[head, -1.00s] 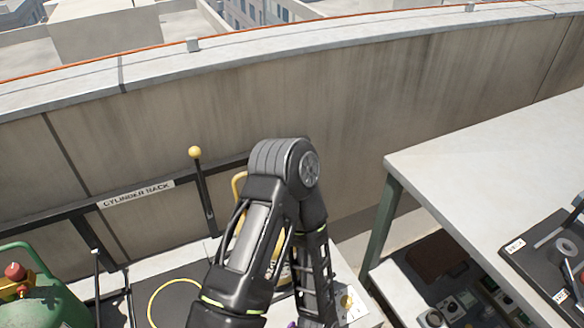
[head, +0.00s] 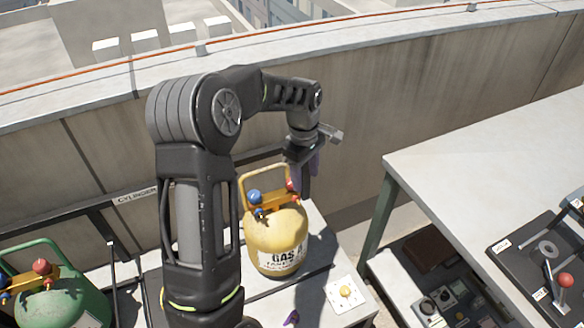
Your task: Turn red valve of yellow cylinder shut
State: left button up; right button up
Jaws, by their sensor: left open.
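The yellow cylinder (head: 272,228), with a white label reading "GAS", stands upright on the light surface in the middle of the head view. A blue valve (head: 255,196) is on its left and a red valve (head: 292,185) on its right. A tan handle loop rises behind them. My left gripper (head: 306,178) points down just right of the red valve, its purple-tinged fingers open. The fingers overlap the valve's right side in the picture, and I cannot tell whether they touch it. My right gripper is not in view.
A green cylinder (head: 62,300) with its own red and blue valves is at the lower left. A box with a yellow button (head: 346,292) sits right of the yellow cylinder. A pale bench (head: 490,165) fills the right. The concrete wall (head: 400,105) runs behind.

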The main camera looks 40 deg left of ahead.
pick_arm(q)
jog(key=a+r, duration=0.1)
jog(key=r, duration=0.1)
jog(key=a+r+n, duration=0.1)
jog(key=s+a+r+n, duration=0.1)
jog(key=r, duration=0.1)
jog(key=shift+a+r+y, duration=0.3)
jog(key=shift+a+r, duration=0.05)
jog(key=shift+f, duration=0.1)
jog(key=shift+f, duration=0.1)
notch_tip(320, 180, down, 8)
jog(key=shift+r+p, duration=0.15)
jog(key=shift+p, duration=0.8)
grip_shut()
